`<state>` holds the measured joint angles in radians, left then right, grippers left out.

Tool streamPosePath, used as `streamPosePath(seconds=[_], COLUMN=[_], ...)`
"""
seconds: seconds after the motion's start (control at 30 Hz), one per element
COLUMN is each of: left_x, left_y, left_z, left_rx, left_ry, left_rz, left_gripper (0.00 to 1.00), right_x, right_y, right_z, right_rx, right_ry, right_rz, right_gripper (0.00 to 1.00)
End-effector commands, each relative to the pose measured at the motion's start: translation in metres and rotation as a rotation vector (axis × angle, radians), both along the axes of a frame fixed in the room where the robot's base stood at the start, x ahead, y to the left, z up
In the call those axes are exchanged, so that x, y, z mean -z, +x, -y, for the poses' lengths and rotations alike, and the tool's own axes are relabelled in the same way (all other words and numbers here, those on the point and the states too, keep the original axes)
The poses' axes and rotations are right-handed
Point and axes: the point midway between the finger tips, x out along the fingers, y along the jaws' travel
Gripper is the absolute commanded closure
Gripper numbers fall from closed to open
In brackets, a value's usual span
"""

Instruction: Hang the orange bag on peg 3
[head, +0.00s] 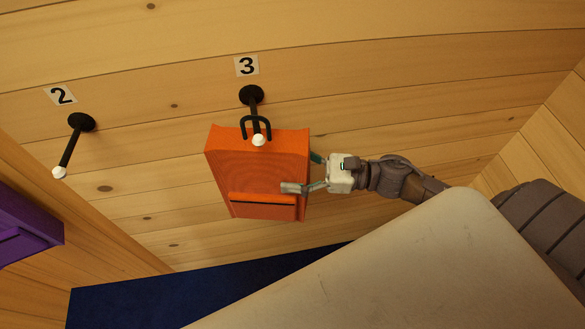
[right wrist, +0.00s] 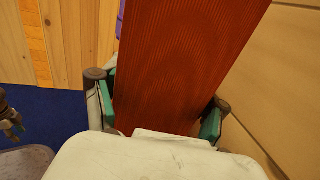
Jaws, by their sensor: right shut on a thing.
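The orange bag (head: 256,170) is upright against the log wall below the number 3 label (head: 247,66). Its black loop handle (head: 245,122) is around the shaft of peg 3 (head: 254,101), behind the white tip. My right gripper (head: 300,173) is shut on the bag's right side, with one finger across its front. In the right wrist view the bag (right wrist: 180,65) stands between the two fingers of the gripper (right wrist: 160,115). My left gripper is not seen in the head view.
Peg 2 (head: 74,147) is bare, to the left under its number 2 label (head: 61,94). A purple bag (head: 25,225) is at the left edge. A dark blue floor area (head: 120,300) lies below. The wall right of the orange bag is clear.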

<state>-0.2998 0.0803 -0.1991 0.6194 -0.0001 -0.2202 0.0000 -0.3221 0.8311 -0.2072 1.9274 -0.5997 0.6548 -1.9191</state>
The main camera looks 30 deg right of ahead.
Motion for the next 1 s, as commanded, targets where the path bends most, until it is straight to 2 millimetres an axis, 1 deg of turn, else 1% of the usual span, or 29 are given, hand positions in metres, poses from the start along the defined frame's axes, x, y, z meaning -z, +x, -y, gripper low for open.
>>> streamPosePath(seconds=[0.27,0.3,0.43,0.83,0.93,1.0], left_x=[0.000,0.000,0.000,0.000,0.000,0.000], left_y=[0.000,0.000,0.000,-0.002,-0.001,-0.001], left_z=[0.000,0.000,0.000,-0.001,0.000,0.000], left_rx=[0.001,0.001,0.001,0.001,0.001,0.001], left_ry=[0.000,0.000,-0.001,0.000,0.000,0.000], left_rz=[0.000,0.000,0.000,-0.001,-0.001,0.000], left_gripper=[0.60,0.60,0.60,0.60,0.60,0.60], right_x=[-0.002,-0.002,-0.001,0.002,0.002,0.002], right_y=[0.000,0.000,0.000,-0.002,-0.007,-0.014], right_z=[0.000,0.000,0.000,0.003,0.012,0.022], right_rx=[-0.001,-0.001,-0.001,0.001,0.002,0.002], right_ry=[0.003,0.003,0.002,-0.002,-0.002,-0.001], right_rz=[0.003,0.003,0.002,-0.002,-0.005,-0.006], right_gripper=[0.89,0.23,0.01,0.00,0.00,0.00])
